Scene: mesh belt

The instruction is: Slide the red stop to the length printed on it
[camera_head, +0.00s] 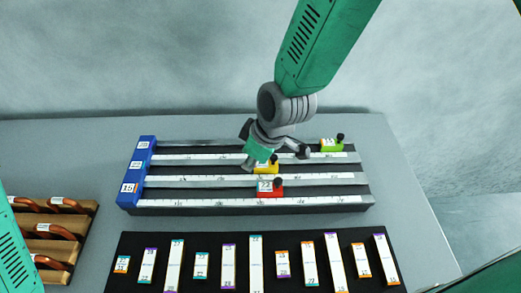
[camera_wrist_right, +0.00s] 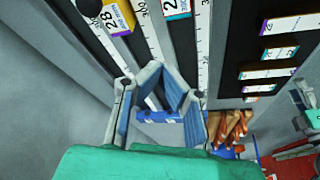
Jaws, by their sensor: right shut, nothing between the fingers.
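The red stop (camera_head: 270,189), with a white label that reads 22, sits on the front rail of a dark base, right of its middle. A yellow stop (camera_head: 271,168) sits on the rail behind it, partly hidden by my right gripper. My right gripper (camera_head: 251,163) hangs over the rails, shut and empty, behind and left of the red stop and apart from it. Its fingers (camera_wrist_right: 163,85) show in the right wrist view above the rulers. A green stop (camera_head: 331,145) sits on the back rail. The blue end block (camera_head: 136,173) carries number labels at the left. My left gripper is out of view.
A black mat (camera_head: 200,239) with several numbered strips lies in front of the rails. A wooden rack (camera_head: 86,222) with brown-handled tools stands at the left, beside part of my left arm. The grey table (camera_head: 400,190) is clear to the right of the rails.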

